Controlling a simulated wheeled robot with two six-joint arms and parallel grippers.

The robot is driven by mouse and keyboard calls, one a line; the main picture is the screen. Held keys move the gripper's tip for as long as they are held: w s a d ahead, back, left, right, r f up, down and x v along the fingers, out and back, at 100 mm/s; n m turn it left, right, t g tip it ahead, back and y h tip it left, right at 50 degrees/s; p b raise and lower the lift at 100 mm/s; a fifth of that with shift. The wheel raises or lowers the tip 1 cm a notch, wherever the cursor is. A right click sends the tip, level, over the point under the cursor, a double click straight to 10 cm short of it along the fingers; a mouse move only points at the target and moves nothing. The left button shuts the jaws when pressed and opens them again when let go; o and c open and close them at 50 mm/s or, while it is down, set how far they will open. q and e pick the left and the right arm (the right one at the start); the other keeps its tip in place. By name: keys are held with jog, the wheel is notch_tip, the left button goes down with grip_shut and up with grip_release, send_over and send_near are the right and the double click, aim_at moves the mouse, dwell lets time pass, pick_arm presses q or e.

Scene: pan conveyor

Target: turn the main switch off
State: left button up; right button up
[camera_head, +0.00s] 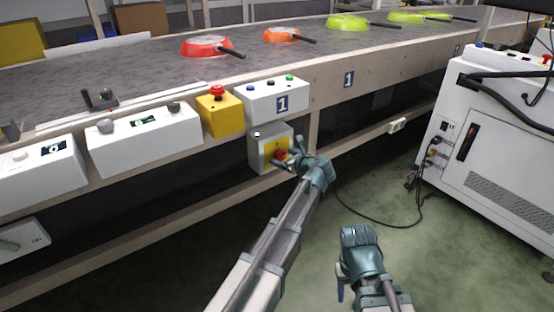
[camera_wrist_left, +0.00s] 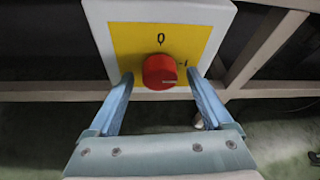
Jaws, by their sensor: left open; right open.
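The main switch is a red rotary knob (camera_head: 280,155) on a yellow plate, on a pale box (camera_head: 259,158) below the conveyor edge. In the left wrist view the knob (camera_wrist_left: 159,71) sits below a "0" mark, with a "1" mark to its right. A small pale line on the knob points right, towards the "1". My left gripper (camera_head: 287,163) is open at the box; in the wrist view its fingers (camera_wrist_left: 160,80) stand on either side of the knob, with gaps visible. My right gripper (camera_head: 358,238) is open and empty, low over the floor.
Above the switch are a yellow box with a red button (camera_head: 220,112) and a white button box (camera_head: 275,98). White control boxes (camera_head: 145,138) line the edge to the left. Pans (camera_head: 208,46) lie on the conveyor (camera_head: 130,72). A white cabinet (camera_head: 490,160) stands right; a cable crosses the floor.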

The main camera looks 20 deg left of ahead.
pick_arm(q)
jog(key=shift+w+a, duration=0.1)
grip_shut()
dwell(0.4)
